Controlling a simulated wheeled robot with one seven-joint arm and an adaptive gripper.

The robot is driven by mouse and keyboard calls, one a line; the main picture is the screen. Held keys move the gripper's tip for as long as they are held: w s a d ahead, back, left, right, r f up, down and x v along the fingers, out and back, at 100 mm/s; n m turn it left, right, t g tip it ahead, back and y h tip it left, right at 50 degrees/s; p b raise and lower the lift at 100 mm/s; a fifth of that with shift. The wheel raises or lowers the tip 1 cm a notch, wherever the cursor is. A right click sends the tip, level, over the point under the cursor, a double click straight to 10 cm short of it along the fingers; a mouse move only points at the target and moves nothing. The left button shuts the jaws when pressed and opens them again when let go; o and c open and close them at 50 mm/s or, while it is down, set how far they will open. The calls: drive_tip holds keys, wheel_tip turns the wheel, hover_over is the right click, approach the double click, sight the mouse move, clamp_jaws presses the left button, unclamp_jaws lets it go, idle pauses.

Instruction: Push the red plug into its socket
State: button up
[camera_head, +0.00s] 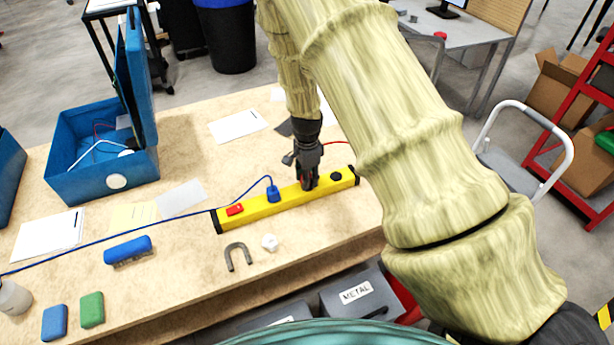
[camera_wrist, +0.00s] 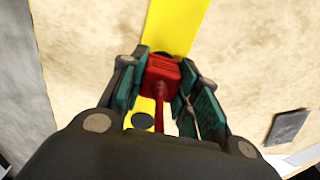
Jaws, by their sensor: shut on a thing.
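My gripper (camera_head: 309,181) reaches down over the yellow power strip (camera_head: 245,212) on the wooden table. In the wrist view my gripper (camera_wrist: 160,82) is shut on the red plug (camera_wrist: 164,88), a finger on each side of it. The plug is over the yellow strip (camera_wrist: 177,25); how far it sits in a socket cannot be told. A dark round socket (camera_wrist: 143,121) shows beside the plug. In the head view the plug is mostly hidden by my fingers; its red cable (camera_head: 338,143) runs off to the right behind.
A blue plug (camera_head: 273,192) stands in the strip, its cable crossing left. A red switch (camera_head: 235,209) is at the strip's left end. A blue case (camera_head: 101,160) stands open at left.

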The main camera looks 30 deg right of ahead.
drive_tip(key=shift+f, duration=0.55)
idle(0.6)
drive_tip(key=o, duration=1)
drive_tip(key=shift+o, duration=0.2)
drive_tip(key=shift+r, duration=0.1)
wheel_tip(320, 180, up, 12)
